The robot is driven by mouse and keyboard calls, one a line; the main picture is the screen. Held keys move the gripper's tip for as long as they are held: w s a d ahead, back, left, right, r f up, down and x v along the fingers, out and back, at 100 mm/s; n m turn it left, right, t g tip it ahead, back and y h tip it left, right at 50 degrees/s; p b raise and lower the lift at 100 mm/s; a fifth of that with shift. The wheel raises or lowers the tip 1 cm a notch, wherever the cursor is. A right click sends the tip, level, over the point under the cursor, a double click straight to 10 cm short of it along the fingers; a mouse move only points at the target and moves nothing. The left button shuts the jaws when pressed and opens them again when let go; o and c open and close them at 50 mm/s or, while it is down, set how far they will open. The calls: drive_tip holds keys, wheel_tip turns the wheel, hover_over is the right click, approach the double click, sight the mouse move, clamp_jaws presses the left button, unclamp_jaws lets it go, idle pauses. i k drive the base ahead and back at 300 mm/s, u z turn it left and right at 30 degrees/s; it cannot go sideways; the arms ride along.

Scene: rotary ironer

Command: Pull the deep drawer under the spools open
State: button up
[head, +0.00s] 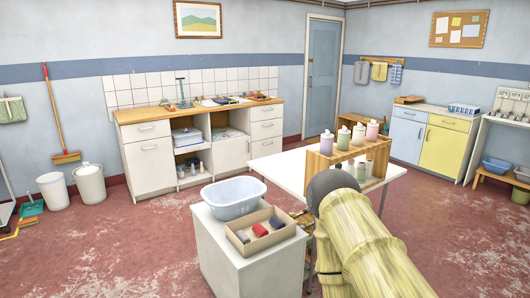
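The wooden counter unit (196,111) stands against the back wall. Its right end has a stack of drawers (266,130), which look closed. Small coloured items (258,97) lie on top above these drawers; they are too small to tell whether they are spools. My arm covers the lower right of the view, with its dark joint next to the white table. My gripper is mostly hidden by the arm; a small tan and dark part left of the arm may belong to it, but its fingers cannot be made out.
A white cabinet (238,262) with a basin (233,196) and a box (262,238) stands in front. A white table (285,168) bears a wooden rack (322,166) of pastel bottles. A blue and yellow cupboard (428,140) stands at right. Open red floor lies at left.

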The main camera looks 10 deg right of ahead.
sight(263, 148)
drive_tip(key=u, duration=0.7)
drive_tip(key=i, duration=6.75)
drive_tip(key=z, duration=2.7)
drive_tip(key=i, duration=0.5)
drive_tip(key=u, duration=0.05)
